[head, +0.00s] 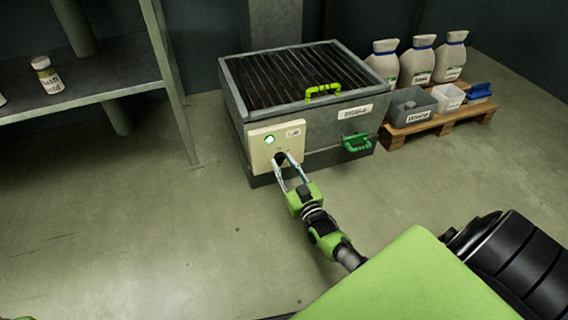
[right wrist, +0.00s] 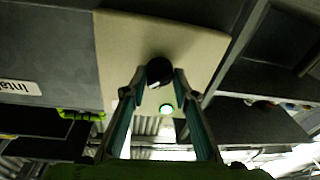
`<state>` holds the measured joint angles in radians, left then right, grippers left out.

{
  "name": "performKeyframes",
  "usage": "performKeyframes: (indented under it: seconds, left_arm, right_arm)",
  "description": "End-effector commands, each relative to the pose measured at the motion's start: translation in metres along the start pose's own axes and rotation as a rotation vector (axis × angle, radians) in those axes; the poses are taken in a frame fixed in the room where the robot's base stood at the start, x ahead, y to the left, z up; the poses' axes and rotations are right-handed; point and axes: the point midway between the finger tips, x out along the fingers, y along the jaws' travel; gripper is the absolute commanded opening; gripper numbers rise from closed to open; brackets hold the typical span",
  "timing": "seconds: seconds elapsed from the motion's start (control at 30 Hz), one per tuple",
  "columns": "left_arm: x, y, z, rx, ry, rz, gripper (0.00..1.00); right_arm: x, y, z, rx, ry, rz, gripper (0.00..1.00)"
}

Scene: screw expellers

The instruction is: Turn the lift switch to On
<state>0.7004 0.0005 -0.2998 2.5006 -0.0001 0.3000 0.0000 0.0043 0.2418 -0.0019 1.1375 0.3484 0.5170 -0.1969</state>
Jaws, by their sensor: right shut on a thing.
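The lift switch is a black round knob on a cream panel (head: 262,160) at the front left of a grey metal box. A green light (head: 269,140) glows on the panel. In the right wrist view the black knob (right wrist: 159,71) sits between the fingertips, with the lit green light (right wrist: 166,109) on the panel (right wrist: 115,40) beside it. My right gripper (head: 281,162) is shut on the knob, and its fingers partly hide the knob in the head view. The knob's markings are too small to read.
The grey box (head: 240,105) has a slatted top with a light green handle (head: 322,90), and a darker green handle (head: 356,143) on its front. A pallet (head: 445,122) with sacks and bins stands right. A shelf (head: 100,90) stands left. The floor in front is clear.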

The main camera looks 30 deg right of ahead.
Motion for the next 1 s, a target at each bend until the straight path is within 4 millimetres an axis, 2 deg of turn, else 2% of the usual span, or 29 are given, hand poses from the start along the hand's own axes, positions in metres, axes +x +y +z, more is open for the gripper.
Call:
performKeyframes:
  seconds: [0.4, 0.93, 0.97, 1.0]
  left_arm:
    - [0.002, -0.0004, 0.0011, 0.0, -0.001, 0.0, 0.99]
    - [0.002, -0.0003, 0.0014, 0.0, -0.001, 0.0, 0.99]
    - [0.002, -0.0003, 0.0014, 0.0, -0.001, 0.0, 0.99]
    - [0.002, -0.0003, 0.0014, 0.0, -0.002, 0.0, 0.99]
  right_arm:
    - [0.0005, 0.0008, 0.0005, 0.178, 0.012, 0.021, 0.05]
    - [0.0005, 0.0011, 0.0007, 0.201, 0.014, 0.024, 0.05]
    - [0.0006, 0.0011, 0.0007, 0.201, 0.014, 0.024, 0.32]
    - [0.0005, 0.0011, 0.0006, 0.201, 0.014, 0.024, 0.42]
